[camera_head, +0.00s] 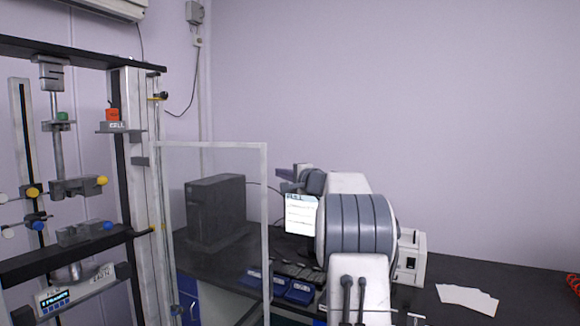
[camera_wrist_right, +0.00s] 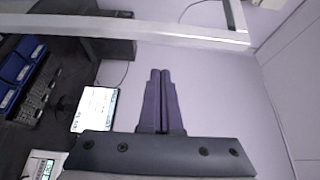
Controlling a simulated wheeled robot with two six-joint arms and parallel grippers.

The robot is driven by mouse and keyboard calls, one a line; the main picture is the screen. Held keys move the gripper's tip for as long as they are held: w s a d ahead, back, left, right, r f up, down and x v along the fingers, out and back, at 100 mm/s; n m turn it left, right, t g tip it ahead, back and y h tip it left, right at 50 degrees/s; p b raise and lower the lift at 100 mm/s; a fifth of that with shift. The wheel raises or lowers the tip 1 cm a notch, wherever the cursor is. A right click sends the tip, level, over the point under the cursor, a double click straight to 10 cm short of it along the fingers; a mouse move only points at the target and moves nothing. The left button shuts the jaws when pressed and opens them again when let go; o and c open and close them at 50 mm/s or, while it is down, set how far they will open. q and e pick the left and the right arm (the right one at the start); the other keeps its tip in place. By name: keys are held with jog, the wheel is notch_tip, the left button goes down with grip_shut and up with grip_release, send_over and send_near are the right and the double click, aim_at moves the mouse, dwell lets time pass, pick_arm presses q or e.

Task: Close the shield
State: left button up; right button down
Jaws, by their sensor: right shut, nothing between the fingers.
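The shield is a clear panel in a pale grey frame (camera_head: 265,215). In the head view it stands swung out to the right of the test machine's right post (camera_head: 140,190), so it is open and the machine's front is uncovered. My right gripper (camera_head: 284,173) is just right of the shield's free upright edge. Its dark fingers (camera_wrist_right: 160,77) are together and empty in the right wrist view. A bar of the shield frame (camera_wrist_right: 150,28) crosses the top of that view, apart from the fingertips. My left gripper is not in view.
A black computer tower (camera_head: 215,210) stands behind the clear panel on the dark bench. A monitor (camera_head: 301,214), keyboard and blue trays (camera_head: 299,292) are near my right arm. White papers (camera_head: 467,298) lie at right. The wall space above the bench is free.

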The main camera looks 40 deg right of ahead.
pick_arm(q)
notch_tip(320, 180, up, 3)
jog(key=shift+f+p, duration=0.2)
jog(key=shift+p, duration=0.65)
pick_arm(e)
jog(key=a, duration=0.3)
jog(key=shift+w+a, duration=0.1)
jog(key=shift+w, duration=0.2)
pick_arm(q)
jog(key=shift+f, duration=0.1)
